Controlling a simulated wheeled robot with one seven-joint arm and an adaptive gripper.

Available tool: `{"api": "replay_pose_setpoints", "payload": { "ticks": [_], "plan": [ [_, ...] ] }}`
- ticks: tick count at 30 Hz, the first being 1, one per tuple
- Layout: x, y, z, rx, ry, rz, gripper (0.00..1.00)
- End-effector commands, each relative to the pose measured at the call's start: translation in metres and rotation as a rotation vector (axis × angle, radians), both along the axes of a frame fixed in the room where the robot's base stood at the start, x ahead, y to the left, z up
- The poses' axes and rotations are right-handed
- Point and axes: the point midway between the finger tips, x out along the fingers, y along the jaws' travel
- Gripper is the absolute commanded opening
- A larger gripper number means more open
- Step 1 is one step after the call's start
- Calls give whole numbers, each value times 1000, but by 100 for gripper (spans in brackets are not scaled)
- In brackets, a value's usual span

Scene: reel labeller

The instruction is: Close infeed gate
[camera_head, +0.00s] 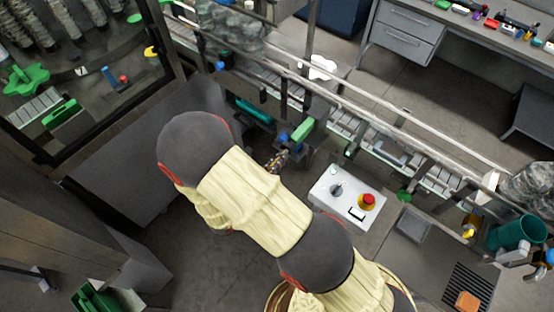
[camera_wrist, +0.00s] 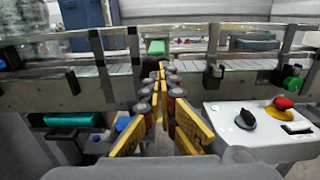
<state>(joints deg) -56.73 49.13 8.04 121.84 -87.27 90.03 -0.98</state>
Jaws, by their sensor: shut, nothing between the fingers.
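A conveyor (camera_head: 345,122) with guide rails runs diagonally across the head view and straight across the wrist view (camera_wrist: 180,68). A green block-like handle (camera_head: 302,130) stands at its near side; I take it to be part of the infeed gate, but cannot tell whether the gate is open. A green block (camera_wrist: 156,47) also shows just beyond my fingertips in the wrist view. My gripper (camera_wrist: 161,68) is shut and empty, its fingers pointing at the conveyor. In the head view my gripper (camera_head: 277,162) is small and partly hidden by my arm, just short of the green handle. Contact cannot be told.
A white control box (camera_head: 346,195) with a dark knob and red button stands right of my gripper. A teal part (camera_head: 253,110) lies left of the green handle. A glass-fronted machine (camera_head: 90,75) is at upper left. A drawer bench (camera_head: 405,35) stands behind the conveyor.

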Motion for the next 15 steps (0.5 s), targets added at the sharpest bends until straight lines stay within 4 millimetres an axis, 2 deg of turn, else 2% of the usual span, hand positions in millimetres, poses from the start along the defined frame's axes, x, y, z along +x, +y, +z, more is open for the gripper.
{"api": "replay_pose_setpoints", "payload": {
  "ticks": [9,15],
  "plan": [
    [3,-2,0,0,0,-1,0],
    [31,-24,-1,2,-1,-6,0]
  ]
}}
